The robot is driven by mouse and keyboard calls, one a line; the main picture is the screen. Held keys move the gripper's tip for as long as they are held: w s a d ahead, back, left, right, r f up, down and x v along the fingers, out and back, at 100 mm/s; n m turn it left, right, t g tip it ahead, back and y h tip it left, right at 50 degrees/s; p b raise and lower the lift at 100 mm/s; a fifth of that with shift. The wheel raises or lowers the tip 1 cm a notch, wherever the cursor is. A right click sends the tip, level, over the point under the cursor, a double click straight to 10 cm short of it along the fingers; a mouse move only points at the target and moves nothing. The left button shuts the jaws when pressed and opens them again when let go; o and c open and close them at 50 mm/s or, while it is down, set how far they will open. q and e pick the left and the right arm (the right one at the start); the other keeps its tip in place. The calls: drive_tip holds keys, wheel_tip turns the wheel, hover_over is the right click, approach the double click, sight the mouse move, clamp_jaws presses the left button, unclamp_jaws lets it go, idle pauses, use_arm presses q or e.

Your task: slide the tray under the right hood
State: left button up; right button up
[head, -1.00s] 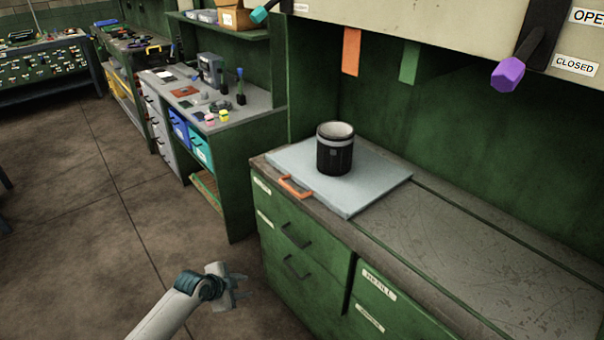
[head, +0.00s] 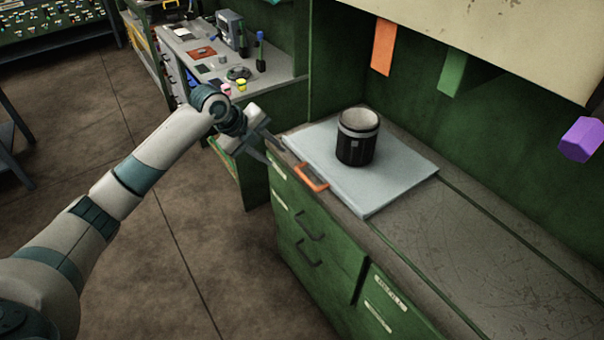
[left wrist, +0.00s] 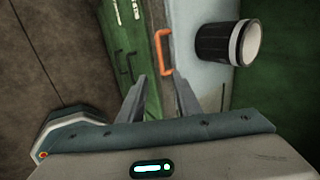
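The light grey-blue tray (head: 395,183) lies flat on the counter, with an orange handle (head: 311,178) at its near left edge. A black cylinder with a grey band and pale top (head: 357,143) stands upright on it. My left gripper (head: 267,143) is raised to counter height, left of the handle and apart from it. In the left wrist view my gripper fingers (left wrist: 161,98) are spread with nothing between them; the handle (left wrist: 164,52) lies beyond them, and the cylinder (left wrist: 228,43) shows at upper right. My right gripper is not in view.
Orange (head: 383,47) and green (head: 465,72) tabs hang below a cream panel (head: 480,30) over the counter. A purple-ended lever (head: 581,139) sticks out at right. The counter right of the tray (head: 470,240) is bare. Green drawers (head: 310,235) are below.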

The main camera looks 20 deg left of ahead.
sight(305, 178)
use_arm(q)
drive_tip(key=p+x, duration=0.5)
drive_tip(key=x, duration=1.1)
drive_tip(key=shift+x, duration=0.75)
clamp_jaws()
